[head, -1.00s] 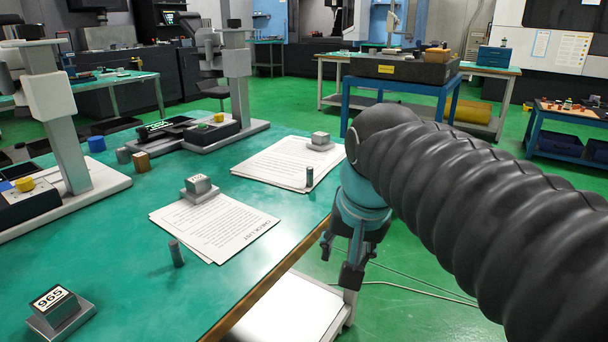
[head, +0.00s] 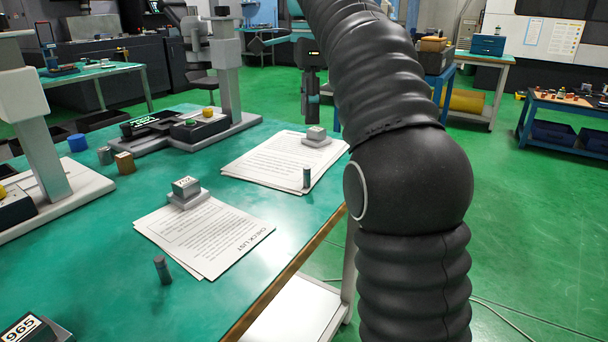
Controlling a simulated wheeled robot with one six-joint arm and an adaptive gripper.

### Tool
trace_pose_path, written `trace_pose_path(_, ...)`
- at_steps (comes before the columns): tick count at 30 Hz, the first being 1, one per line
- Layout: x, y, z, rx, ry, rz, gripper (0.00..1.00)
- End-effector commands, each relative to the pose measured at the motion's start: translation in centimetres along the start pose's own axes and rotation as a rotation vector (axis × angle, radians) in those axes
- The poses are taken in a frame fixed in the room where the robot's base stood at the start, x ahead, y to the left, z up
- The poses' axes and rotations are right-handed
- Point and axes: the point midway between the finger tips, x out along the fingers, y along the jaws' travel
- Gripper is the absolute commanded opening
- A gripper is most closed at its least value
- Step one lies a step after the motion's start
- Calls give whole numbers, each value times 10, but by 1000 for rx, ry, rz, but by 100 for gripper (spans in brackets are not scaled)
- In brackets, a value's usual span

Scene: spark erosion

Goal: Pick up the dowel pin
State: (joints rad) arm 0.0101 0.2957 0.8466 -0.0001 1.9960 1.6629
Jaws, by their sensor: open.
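Two small grey upright cylinders that look like dowel pins stand in view. One pin (head: 162,269) is on the green table beside the near checklist sheets; the other pin (head: 307,178) stands at the right edge of the far sheets. I cannot tell which is the one named. My gripper (head: 309,112) hangs pointing down, beyond and above the far sheets, apart from both pins. It is open, with nothing seen between the fingers; they are small and seen nearly edge-on.
The green table (head: 110,240) holds near sheets (head: 222,240) and far sheets (head: 262,163), each with a small block on a base. A 965 block (head: 28,329) is at the near left. Gauge stands (head: 228,70) rise on the left. My arm covers the right middle.

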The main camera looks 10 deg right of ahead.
Motion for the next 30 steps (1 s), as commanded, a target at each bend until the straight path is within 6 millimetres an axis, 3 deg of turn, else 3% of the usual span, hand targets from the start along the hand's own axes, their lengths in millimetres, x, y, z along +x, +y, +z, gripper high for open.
trace_pose_path(5, 14, -1, 5, 14, 1, 6, 46)
trace_pose_path(15, 72, 0, 7, 8, 0, 5, 46)
trace_pose_path(23, 88, 0, 6, 10, 0, 4, 46)
trace_pose_path(30, 121, 5, 7, 10, 0, 4, 46)
